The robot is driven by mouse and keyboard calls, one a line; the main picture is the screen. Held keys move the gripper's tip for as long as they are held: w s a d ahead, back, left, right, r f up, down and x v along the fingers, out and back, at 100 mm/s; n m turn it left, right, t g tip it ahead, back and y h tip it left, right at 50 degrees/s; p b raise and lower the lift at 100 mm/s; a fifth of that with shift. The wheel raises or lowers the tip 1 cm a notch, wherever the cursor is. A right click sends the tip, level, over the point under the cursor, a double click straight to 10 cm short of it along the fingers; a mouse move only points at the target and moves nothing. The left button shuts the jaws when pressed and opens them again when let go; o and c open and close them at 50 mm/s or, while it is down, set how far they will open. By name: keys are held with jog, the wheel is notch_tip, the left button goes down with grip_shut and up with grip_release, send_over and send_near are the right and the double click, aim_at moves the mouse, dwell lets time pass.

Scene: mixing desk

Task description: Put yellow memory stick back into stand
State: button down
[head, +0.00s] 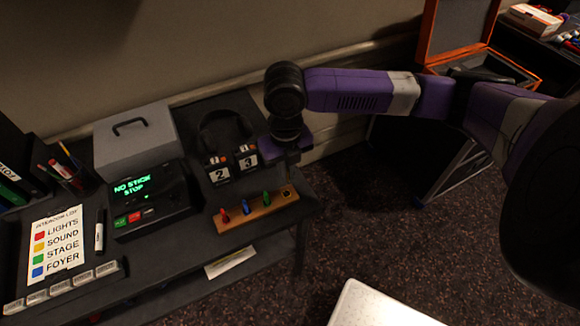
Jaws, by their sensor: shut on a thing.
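The wooden stand (262,207) lies near the front right edge of the desk. A red stick (225,215), a blue stick (246,208) and a green stick (267,199) stand upright in it, in a row. At its right end is a small dark and yellowish spot (286,193); I cannot tell whether it is the yellow memory stick or an empty slot. My gripper (293,163) points down just above and behind this right end. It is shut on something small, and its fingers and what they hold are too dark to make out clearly.
A player (150,205) with a green "NO STICK STOP" display stands left of the stand. Blocks marked 2 and 3 (232,167) and headphones (224,130) lie behind the stand. A grey box (135,145), a label sheet (60,240) and a marker (99,232) are further left.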

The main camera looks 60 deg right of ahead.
aim_at(286, 194)
jog(key=shift+f+b, duration=2.25)
jog(key=shift+f, duration=0.75)
jog(key=shift+f+b, duration=0.4)
jog(key=shift+f, duration=0.1)
jog(key=c, duration=1.5)
grip_release()
jog(key=shift+r, duration=0.1)
notch_tip(286, 194, up, 8)
jog(key=shift+f, duration=0.2)
